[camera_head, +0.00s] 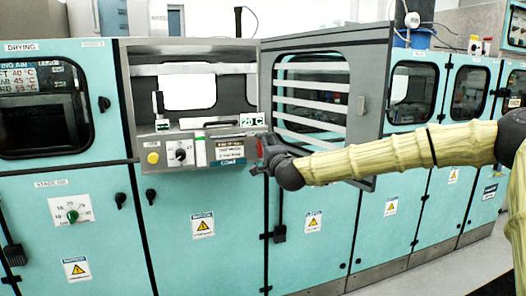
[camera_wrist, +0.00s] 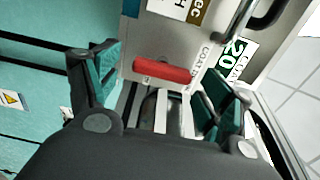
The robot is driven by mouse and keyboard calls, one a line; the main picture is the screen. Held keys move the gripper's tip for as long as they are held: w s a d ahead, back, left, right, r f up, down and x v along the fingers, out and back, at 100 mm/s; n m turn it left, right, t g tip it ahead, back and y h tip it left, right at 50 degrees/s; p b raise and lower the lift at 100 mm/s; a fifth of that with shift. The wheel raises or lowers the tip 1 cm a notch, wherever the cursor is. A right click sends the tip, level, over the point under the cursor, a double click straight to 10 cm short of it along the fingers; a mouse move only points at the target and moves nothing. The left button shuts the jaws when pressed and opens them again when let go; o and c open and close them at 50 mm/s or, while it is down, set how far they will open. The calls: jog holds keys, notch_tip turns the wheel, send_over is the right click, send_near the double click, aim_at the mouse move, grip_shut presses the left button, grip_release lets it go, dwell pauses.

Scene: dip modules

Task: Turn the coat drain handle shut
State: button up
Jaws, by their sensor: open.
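The coat drain handle (camera_wrist: 162,72) is a red bar in the wrist view, beside a label starting "COAT D". It lies crosswise in the picture, in front of a metal fitting on the panel. My gripper (camera_wrist: 163,80) is open, with one teal-padded finger left of the handle and the other right of it. Gaps show between the bar's ends and the fingers, and I see no contact. In the head view my gripper (camera_head: 259,167) is at the right end of the coating station's control panel (camera_head: 200,152), and it hides most of the handle there.
An open framed door (camera_head: 367,100) stands just behind my arm. A dark bar handle (camera_wrist: 265,16) and a green "20" display (camera_wrist: 237,52) are close to the gripper. A yellow button (camera_head: 153,158) and a knob (camera_head: 180,153) are on the panel's left. Teal cabinets lie below.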

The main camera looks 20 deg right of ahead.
jog(key=s, duration=1.1)
jog(key=shift+d, duration=0.2)
jog(key=s+a+f+n+g+y+p, duration=0.15)
jog(key=a+f, duration=0.25)
jog(key=f, duration=0.5)
jog(key=s+a+f+n+g, duration=0.2)
jog(key=a+f+n, duration=0.1)
jog(key=f, duration=0.6)
jog(key=s+a+f+n+g+p, duration=0.1)
jog(key=s+f+n+g, duration=0.1)
jog(key=s+f, duration=0.35)
jog(key=s+a+f+n+g, duration=0.1)
jog(key=s+a+f, duration=0.1)
jog(key=f, duration=0.6)
jog(key=s+a+f+n+g+p, duration=0.1)
jog(key=s+f+n+g, duration=0.1)
jog(key=s+f, duration=0.35)
jog(key=s+f+n+g+p, duration=0.1)
jog(key=s+f+n+g, duration=0.25)
jog(key=s+f, duration=1)
jog(key=s+d+f+n+g+h+p, duration=0.1)
jog(key=s+d+f+n+g, duration=0.1)
jog(key=s, duration=0.9)
jog(key=s+d+f+n+g+h+p, duration=0.1)
jog(key=s+d+f+n+g, duration=0.1)
jog(key=s, duration=0.8)
notch_tip(320, 180, down, 3)
jog(key=shift+s+d+g, duration=0.4)
jog(key=shift+d+g, duration=0.45)
jog(key=shift+g, duration=0.15)
